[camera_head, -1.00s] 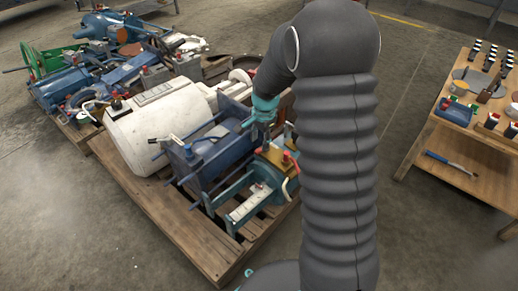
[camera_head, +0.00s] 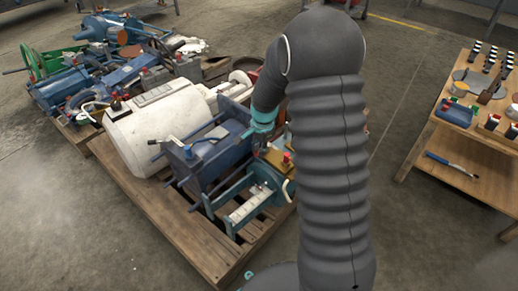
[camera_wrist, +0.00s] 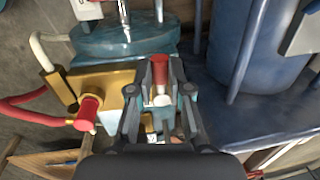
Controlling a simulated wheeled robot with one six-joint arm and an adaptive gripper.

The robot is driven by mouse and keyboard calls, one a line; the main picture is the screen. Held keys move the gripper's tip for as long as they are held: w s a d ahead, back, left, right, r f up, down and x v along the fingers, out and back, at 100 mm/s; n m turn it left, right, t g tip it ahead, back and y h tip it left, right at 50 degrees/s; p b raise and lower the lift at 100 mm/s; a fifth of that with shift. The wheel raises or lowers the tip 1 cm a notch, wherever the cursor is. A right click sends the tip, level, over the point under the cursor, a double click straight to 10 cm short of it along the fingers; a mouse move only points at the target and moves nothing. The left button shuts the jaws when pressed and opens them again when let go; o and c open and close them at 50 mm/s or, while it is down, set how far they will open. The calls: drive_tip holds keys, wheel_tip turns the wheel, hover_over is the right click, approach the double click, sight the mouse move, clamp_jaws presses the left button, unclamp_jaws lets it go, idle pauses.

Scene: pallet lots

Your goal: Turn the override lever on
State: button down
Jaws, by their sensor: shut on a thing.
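In the wrist view, the two dark fingers of my gripper (camera_wrist: 160,72) are closed around a small red lever (camera_wrist: 160,66) with a pale lower end. I take it for the override lever; its base is hidden by the fingers. A brass block (camera_wrist: 119,82) sits just left of the fingers, with a red knob (camera_wrist: 89,108) on its side. In the head view, the brass block (camera_head: 275,162) and a red knob (camera_head: 287,157) show on the teal machine beside my arm. My fingers are mostly hidden there.
A blue machine frame (camera_head: 200,172) and a large white cylinder (camera_head: 150,130) stand close by on the wooden pallet (camera_head: 215,262). Red hoses (camera_wrist: 30,110) run left of the brass block. A wooden table (camera_head: 450,150) stands at the right, with open floor between.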

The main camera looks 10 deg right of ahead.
drive_tip(key=shift+d, duration=0.1)
drive_tip(key=n, duration=0.1)
drive_tip(key=s+n, duration=0.1)
drive_tip(key=n, duration=0.1)
drive_tip(key=shift+d+n, duration=0.3)
drive_tip(key=shift+d, duration=0.1)
drive_tip(key=n, duration=0.2)
drive_tip(key=d+n, duration=0.1)
drive_tip(key=shift+s+d+n+g+b, duration=0.1)
drive_tip(key=shift+s+n+g+b, duration=0.15)
drive_tip(key=shift+n+g+b, duration=0.05)
drive_tip(key=n, duration=0.2)
drive_tip(key=d+n, duration=0.1)
drive_tip(key=n, duration=0.1)
drive_tip(key=shift+s+d+g+y, duration=0.15)
drive_tip(key=shift+d+g+y, duration=0.05)
drive_tip(key=shift+g+y, duration=0.1)
drive_tip(key=shift+d+n, duration=0.25)
drive_tip(key=shift+n, duration=0.45)
drive_tip(key=shift+d+n, duration=0.25)
drive_tip(key=shift+n, duration=0.45)
drive_tip(key=c, duration=1.1)
unclamp_jaws()
